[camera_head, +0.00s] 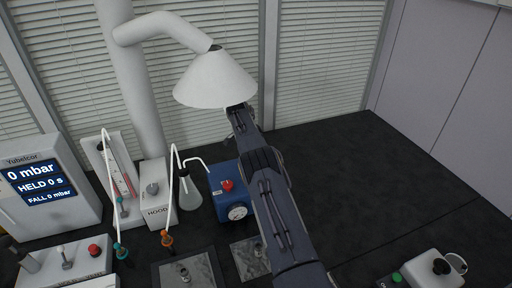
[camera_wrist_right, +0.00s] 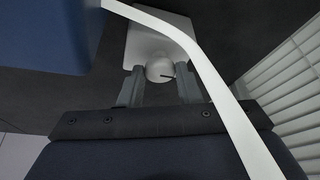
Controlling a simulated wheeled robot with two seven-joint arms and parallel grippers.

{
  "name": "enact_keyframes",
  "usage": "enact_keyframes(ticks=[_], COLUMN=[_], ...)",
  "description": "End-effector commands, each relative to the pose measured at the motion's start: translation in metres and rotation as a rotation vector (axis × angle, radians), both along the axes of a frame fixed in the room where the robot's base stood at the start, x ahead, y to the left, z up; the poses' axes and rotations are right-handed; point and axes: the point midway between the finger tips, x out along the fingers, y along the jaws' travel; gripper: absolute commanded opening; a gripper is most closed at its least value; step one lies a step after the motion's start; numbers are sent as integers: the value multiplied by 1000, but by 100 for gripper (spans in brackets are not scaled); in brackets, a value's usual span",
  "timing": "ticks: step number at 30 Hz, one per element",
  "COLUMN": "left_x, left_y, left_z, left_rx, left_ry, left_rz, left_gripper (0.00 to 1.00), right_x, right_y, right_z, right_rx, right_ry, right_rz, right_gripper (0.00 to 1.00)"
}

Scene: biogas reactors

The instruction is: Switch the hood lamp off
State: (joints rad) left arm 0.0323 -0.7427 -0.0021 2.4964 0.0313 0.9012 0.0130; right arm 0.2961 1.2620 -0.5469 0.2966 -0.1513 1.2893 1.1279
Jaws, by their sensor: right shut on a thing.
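The white cone-shaped hood (camera_head: 215,80) hangs from a bent white pipe above the bench; its inside and any lamp in it are hidden. My right arm reaches up to just under the cone's rim in the head view, and its gripper is hidden there. In the right wrist view my right gripper (camera_wrist_right: 160,88) has one finger on each side of a pale round knob (camera_wrist_right: 158,70) with a dark mark, and is shut on it. The knob sits at a white box (camera_wrist_right: 148,42). My left gripper is not in view.
A box labelled HOOD (camera_head: 158,212) with a grey knob stands beside a flask (camera_head: 190,194). A blue unit (camera_head: 222,188) with a red knob and gauge stands left of my arm. A white tube (camera_wrist_right: 222,85) crosses the wrist view. Bench right of my arm is mostly clear.

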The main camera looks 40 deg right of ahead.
Motion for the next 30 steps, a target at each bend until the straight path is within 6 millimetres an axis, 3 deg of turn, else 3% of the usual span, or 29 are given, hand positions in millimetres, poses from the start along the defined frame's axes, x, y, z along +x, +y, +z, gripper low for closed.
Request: enact_keyframes(ticks=[2, 3, 8, 22, 30], left_x=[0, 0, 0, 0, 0], left_y=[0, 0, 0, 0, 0], left_z=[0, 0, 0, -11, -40], left_rx=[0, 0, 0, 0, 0], left_ry=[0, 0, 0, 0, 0], left_rz=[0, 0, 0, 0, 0], left_gripper=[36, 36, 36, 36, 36], right_x=[0, 0, 0, -1, -5], right_y=[0, 0, 0, 0, -1], right_z=[1, 1, 0, -2, -3], right_rx=[0, 0, 0, 1, 2], right_ry=[-1, -1, -1, 0, -4], right_rz=[-1, -1, 0, 64, 409], right_gripper=[8, 32, 52, 52, 52])
